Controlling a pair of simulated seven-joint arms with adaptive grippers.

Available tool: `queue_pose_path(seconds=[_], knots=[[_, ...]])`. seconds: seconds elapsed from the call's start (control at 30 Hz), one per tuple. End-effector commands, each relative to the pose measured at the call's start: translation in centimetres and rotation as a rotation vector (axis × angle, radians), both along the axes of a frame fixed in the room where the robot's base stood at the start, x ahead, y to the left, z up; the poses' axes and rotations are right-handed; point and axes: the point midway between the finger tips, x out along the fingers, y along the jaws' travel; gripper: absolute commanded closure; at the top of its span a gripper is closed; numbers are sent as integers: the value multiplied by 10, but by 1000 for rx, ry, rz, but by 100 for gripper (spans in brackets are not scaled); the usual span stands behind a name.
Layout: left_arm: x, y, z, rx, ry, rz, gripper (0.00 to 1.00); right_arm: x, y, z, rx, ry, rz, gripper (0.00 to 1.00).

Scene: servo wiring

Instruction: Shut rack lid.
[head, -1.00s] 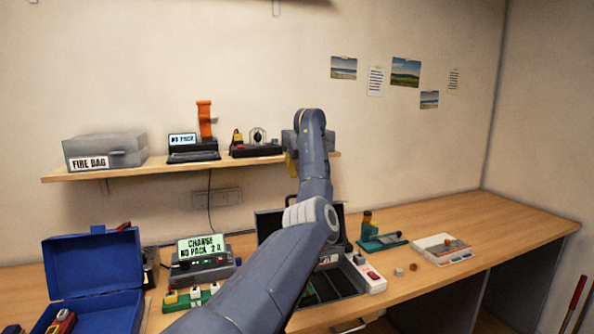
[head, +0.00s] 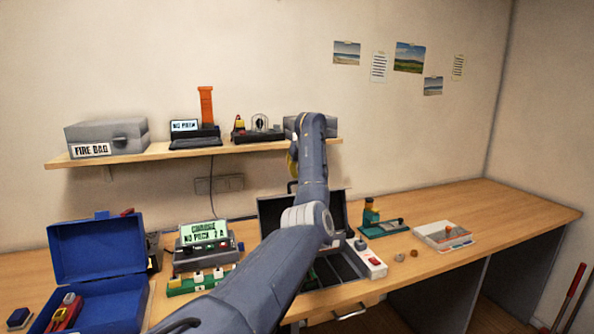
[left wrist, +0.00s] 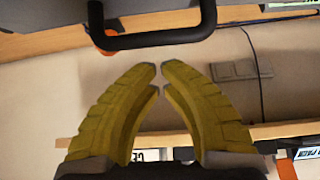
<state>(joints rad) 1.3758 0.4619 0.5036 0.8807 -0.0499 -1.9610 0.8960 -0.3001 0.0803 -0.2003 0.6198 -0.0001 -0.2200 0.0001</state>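The rack (head: 345,267) is a dark slotted case on the bench, partly hidden behind my left arm. Its dark lid (head: 270,213) stands open, raised at the back. My left gripper (head: 292,165) is mostly hidden behind my own arm in the head view; a bit of yellow finger shows above the lid's top edge. In the left wrist view the two yellow fingers of the gripper (left wrist: 158,74) converge with tips almost meeting and nothing between them. A black handle (left wrist: 155,40) on a dark grey surface is just beyond the tips, apart from them. My right gripper is not in view.
A blue open box (head: 95,250) and a charger with a lit display (head: 205,235) stand left of the rack. A green-based device (head: 383,226) and a white tray (head: 443,235) are to its right. A shelf (head: 165,151) runs above. The bench's right end is clear.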

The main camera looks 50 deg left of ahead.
Motion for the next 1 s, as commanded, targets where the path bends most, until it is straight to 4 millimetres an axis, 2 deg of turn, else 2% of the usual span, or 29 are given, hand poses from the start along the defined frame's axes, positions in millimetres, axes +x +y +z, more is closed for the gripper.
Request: queue_pose_path(seconds=[0.3,0.8,1.0], knots=[[-5,-11,-4,1,1,0,100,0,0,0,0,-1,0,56],[-4,-14,-4,2,0,-2,100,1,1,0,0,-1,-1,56],[9,-35,-2,28,-13,-23,100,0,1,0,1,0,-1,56]])
